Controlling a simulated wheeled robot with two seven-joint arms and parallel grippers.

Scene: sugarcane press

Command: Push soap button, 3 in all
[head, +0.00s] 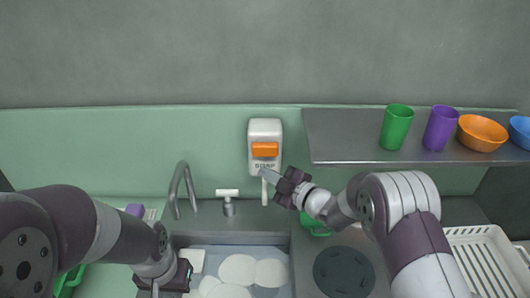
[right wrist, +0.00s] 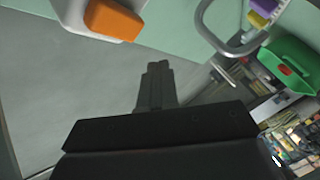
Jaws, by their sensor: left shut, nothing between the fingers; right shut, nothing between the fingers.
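A white soap dispenser (head: 265,130) with an orange button (head: 265,149) is fixed to the green wall above the sink. My right gripper (head: 264,173) is shut and empty, with its tips just below the dispenser's lower edge. In the right wrist view the orange button (right wrist: 113,20) is at the top, left of the shut fingers (right wrist: 157,70), and looks apart from them. A white stem below the dispenser shows beside the fingertips. My left gripper (head: 165,277) is low at the left side of the sink; it is shut and empty.
A sink (head: 213,256) with several white plates (head: 237,268) lies below, with a grey faucet (head: 182,185) at its left. A shelf (head: 345,135) at right holds green and purple cups and bowls. A white rack (head: 487,262) stands at the lower right.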

